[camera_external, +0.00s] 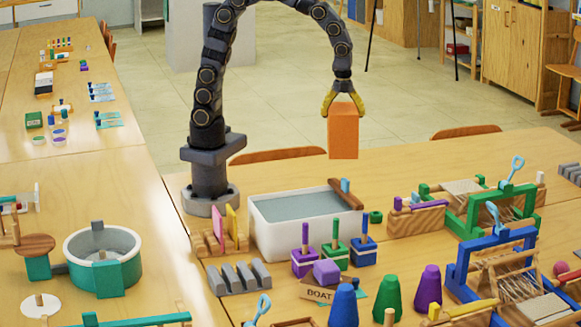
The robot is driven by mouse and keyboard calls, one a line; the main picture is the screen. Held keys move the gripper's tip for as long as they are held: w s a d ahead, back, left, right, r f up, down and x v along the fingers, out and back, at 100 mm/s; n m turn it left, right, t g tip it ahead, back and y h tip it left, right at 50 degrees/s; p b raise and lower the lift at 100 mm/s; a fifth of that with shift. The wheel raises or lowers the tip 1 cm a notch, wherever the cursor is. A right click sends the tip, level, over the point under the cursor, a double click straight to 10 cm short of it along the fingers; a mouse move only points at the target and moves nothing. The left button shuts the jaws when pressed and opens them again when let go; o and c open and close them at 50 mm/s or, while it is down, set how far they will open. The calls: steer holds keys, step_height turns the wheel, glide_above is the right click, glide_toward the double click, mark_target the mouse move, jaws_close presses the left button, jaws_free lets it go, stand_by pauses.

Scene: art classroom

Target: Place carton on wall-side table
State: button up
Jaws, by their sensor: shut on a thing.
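My gripper (342,105) has its yellow fingers shut on an orange carton (343,135). The carton hangs upright below the fingers, and its front face is plain. It appears above the far edge of the front table (400,170), with the floor behind its upper part. A long wooden table (125,165) runs along the left side toward the back. I cannot tell for sure which of these is the wall-side table.
A white basin (303,222) stands in front of my base. Several cones, colored blocks and green and blue loom frames (490,255) crowd the front table. A teal round tub (102,258) stands at left. Chair backs (280,154) line the far edge.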

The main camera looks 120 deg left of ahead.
steer(key=d+m, duration=0.7)
steer(key=d, duration=2.3)
steer(key=s+d+m, duration=0.7)
steer(key=s+d, duration=1.3)
steer(key=s, duration=0.1)
steer(key=w+d+f, duration=0.2)
steer(key=d+f, duration=0.4)
steer(key=f, duration=0.3)
steer(key=w+d+f, duration=0.2)
steer(key=d+f, duration=0.5)
steer(key=f, duration=0.2)
steer(key=shift+w+d+f, duration=0.15)
steer(key=shift+d+f, duration=0.05)
steer(key=shift+f, duration=0.05)
steer(key=shift+f, duration=0.1)
